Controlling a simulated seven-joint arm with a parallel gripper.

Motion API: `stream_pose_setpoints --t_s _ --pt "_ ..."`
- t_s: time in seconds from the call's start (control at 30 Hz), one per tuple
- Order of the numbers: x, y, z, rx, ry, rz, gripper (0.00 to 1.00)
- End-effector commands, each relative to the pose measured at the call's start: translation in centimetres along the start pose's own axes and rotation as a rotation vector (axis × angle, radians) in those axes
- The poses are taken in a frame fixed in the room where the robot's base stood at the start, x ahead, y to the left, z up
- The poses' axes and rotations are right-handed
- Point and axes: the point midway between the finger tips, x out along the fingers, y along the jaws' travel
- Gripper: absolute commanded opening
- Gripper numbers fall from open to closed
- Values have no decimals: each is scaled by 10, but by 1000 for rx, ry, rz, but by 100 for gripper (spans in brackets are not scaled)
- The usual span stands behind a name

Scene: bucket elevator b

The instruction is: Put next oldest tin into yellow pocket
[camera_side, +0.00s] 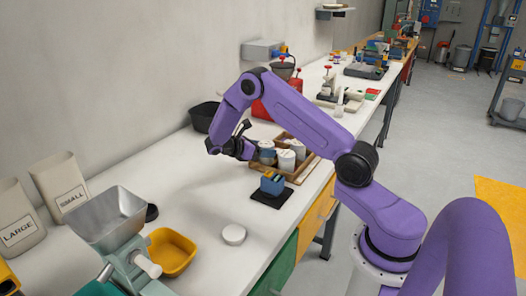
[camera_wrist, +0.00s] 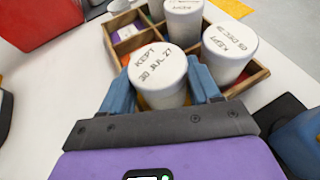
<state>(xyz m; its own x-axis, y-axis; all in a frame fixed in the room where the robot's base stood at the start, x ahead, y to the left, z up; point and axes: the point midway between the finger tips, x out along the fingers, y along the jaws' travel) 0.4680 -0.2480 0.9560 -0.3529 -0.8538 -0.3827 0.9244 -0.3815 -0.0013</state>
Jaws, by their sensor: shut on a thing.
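My gripper (camera_wrist: 163,88) is shut on a white tin (camera_wrist: 158,72), one blue finger on each side. Its lid reads KEPT and what looks like 30 JUL 27. Yellow shows around its lower edge; whether this is a pocket or part of the tin, I cannot tell. The wooden tray (camera_wrist: 258,72) also shows in the side view (camera_side: 303,174). Two more tins stand in it: one marked KEPT with a DEC date (camera_wrist: 230,46), and one at the top (camera_wrist: 183,20) with a hard-to-read date. In the side view my gripper (camera_side: 246,149) is at the tray's left end.
Another white lid (camera_wrist: 120,4) shows beyond the tray. In the side view, a blue device (camera_side: 271,184) stands on a black pad in front of the tray. A white round piece (camera_side: 233,234) and a yellow bowl (camera_side: 171,251) lie nearer. The bench between is clear.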

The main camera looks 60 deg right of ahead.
Motion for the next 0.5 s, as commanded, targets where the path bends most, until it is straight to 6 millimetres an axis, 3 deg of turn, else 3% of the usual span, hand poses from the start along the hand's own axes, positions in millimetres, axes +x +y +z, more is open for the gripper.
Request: stream_pose_setpoints --t_s 0.47,0.5 --pt "3 0 -8 1 -1 0 27" --pt "3 0 -9 2 0 0 68"
